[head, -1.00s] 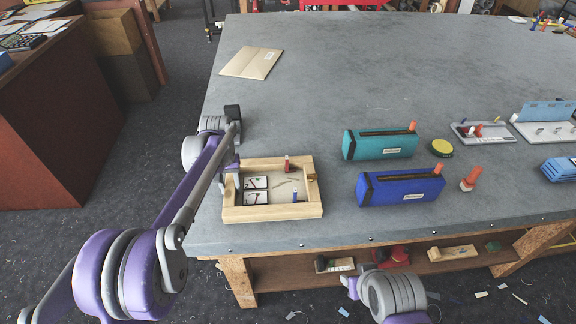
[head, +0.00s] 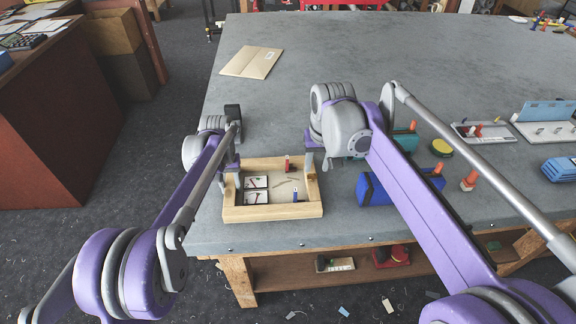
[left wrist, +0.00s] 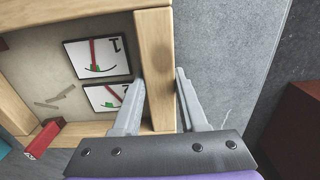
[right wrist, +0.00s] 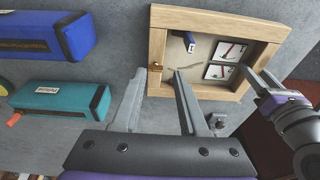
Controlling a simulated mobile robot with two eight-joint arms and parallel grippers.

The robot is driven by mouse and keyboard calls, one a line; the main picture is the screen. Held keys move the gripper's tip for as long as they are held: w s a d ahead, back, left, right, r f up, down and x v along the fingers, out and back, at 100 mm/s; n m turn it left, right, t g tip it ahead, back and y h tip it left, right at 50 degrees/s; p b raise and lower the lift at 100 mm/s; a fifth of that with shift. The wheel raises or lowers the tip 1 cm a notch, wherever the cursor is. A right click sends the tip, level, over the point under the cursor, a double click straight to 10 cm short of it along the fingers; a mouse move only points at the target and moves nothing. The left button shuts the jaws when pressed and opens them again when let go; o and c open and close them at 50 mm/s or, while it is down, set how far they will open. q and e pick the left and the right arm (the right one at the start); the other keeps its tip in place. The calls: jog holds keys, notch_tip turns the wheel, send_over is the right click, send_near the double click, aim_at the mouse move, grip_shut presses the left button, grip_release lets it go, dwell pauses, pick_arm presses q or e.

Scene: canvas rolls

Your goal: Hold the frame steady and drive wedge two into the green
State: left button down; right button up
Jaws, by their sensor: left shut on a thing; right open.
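The wooden frame (head: 270,212) lies flat on the bench. Inside are two dial cards with red needles and green zones; card 1 (left wrist: 97,58) is clear in the left wrist view, the other (left wrist: 104,97) partly hidden by a finger. A red wedge (head: 287,165) stands at the far rail and a blue wedge (head: 295,196) at the near rail. My left gripper (left wrist: 158,77) is shut on the frame's left rail.
A cardboard piece (head: 250,62) lies at the back; bench between is clear.

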jog(key=g, duration=0.1)
send_near(287, 158)
jog(key=s+d+f, duration=0.2)
jog(key=s+d, duration=0.2)
jog(key=shift+g, duration=0.7)
jog(key=w+a+f, duration=0.4)
jog(key=w, duration=0.1)
jog(key=shift+w+a+f, duration=0.1)
jog(key=shift+w+f, duration=0.05)
jog(key=shift+f, duration=2.45)
grip_shut()
jog(key=shift+d, duration=0.2)
